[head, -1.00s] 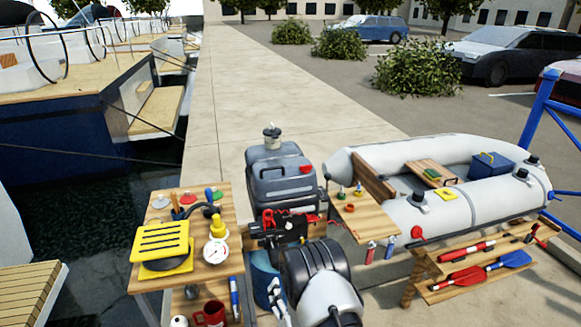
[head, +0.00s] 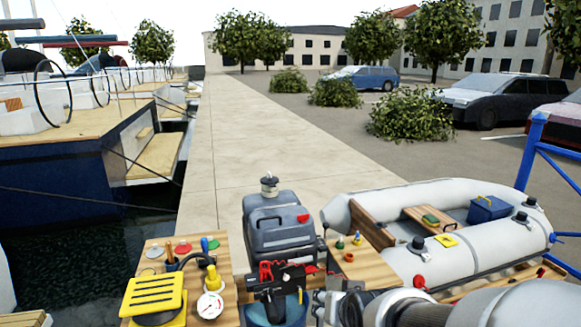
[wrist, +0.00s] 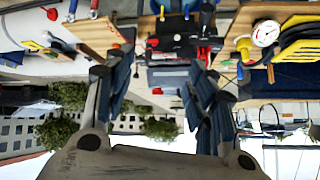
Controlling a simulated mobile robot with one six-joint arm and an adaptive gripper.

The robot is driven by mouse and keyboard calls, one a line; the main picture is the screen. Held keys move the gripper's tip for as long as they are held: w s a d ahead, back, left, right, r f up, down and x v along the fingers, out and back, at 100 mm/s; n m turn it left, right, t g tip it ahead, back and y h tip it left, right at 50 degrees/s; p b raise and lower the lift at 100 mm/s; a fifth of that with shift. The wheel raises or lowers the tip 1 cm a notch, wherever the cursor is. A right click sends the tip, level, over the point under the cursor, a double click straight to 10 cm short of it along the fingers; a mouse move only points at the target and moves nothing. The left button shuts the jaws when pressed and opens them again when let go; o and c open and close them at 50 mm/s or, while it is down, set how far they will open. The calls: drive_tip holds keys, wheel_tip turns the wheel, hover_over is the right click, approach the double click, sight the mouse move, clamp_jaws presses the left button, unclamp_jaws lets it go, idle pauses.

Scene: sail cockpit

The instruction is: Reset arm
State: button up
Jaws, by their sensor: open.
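My gripper (wrist: 167,28) shows in the wrist view, which is upside down, with its two dark fingers spread wide apart and nothing between them. Beyond the fingers are a dark box with red parts and wooden boards carrying small items. In the head view my arm comes in from the lower right, a grey and white link lying across the bottom edge. My fingertips are not clear there.
A wooden board with a yellow slatted item (head: 155,296) and a round gauge (head: 210,305) stands at lower left. A grey dinghy (head: 440,262) lies at right. The pavement (head: 240,130) beyond is clear.

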drive_tip(key=s+d+r+g, duration=0.2)
drive_tip(key=s, duration=1)
drive_tip(key=s+d+r+n+g+h, duration=0.1)
drive_tip(key=s+d+g, duration=0.1)
drive_tip(key=s, duration=1)
drive_tip(key=shift+s+d+r+g, duration=0.2)
drive_tip(key=shift+d+r+g, duration=0.1)
drive_tip(key=shift+d+r, duration=0.05)
drive_tip(key=shift+o, duration=0.4)
